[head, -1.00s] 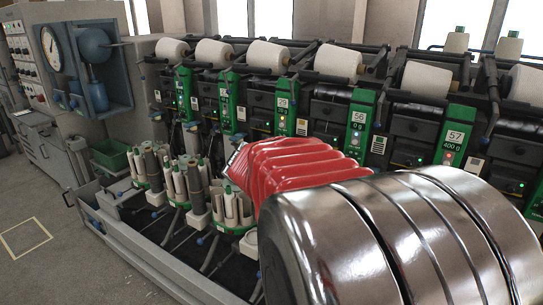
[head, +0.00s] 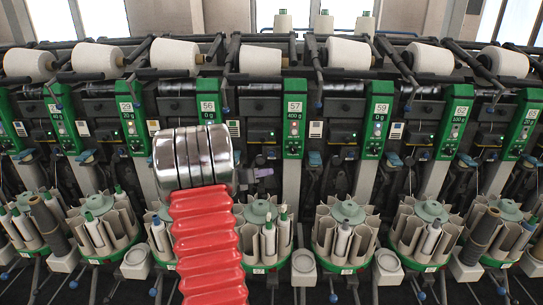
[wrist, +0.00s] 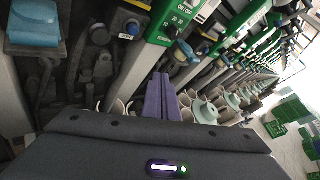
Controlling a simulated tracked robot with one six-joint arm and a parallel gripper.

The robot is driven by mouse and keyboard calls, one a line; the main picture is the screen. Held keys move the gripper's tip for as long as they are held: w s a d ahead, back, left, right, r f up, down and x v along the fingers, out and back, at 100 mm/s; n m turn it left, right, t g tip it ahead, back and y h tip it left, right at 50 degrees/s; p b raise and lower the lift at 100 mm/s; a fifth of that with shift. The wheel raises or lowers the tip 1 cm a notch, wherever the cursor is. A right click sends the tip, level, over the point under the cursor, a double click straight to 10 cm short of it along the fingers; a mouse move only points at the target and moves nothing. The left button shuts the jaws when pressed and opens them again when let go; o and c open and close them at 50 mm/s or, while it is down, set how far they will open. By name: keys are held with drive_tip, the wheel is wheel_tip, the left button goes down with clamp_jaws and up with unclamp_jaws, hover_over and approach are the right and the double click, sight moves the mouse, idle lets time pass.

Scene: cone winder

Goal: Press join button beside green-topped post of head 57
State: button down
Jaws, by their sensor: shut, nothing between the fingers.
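The green-topped post of head 57 (head: 294,120) stands near the middle of the head view, its label reading 57 and 400 g. Small controls show on its green face, but I cannot tell which is the join button. My gripper (head: 264,173), with purple fingers, is to the lower left of this green top and looks apart from it. In the wrist view the gripper (wrist: 162,97) has its two fingers together, with nothing between them. A green panel with ON/OFF marks (wrist: 185,22) and a dark knob is above the fingers there; its head number is not readable.
The neighbouring post 56 (head: 209,108) is left, partly behind my arm, and post 59 (head: 376,125) is right. A round bobbin magazine (head: 262,212) sits below head 57. White yarn cones (head: 261,60) line the top. A blue part (wrist: 33,25) is at the wrist view's upper left.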

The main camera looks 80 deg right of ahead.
drive_tip(key=shift+s+d+f, duration=0.2)
drive_tip(key=shift+s+d, duration=0.1)
drive_tip(key=shift+d, duration=0.05)
approach(272, 154)
drive_tip(key=s+d+f, duration=0.3)
drive_tip(key=s, duration=0.1)
drive_tip(key=shift+s+d, duration=0.2)
idle(0.3)
drive_tip(key=shift+d, duration=0.15)
idle(1.9)
drive_tip(key=shift+d, duration=0.25)
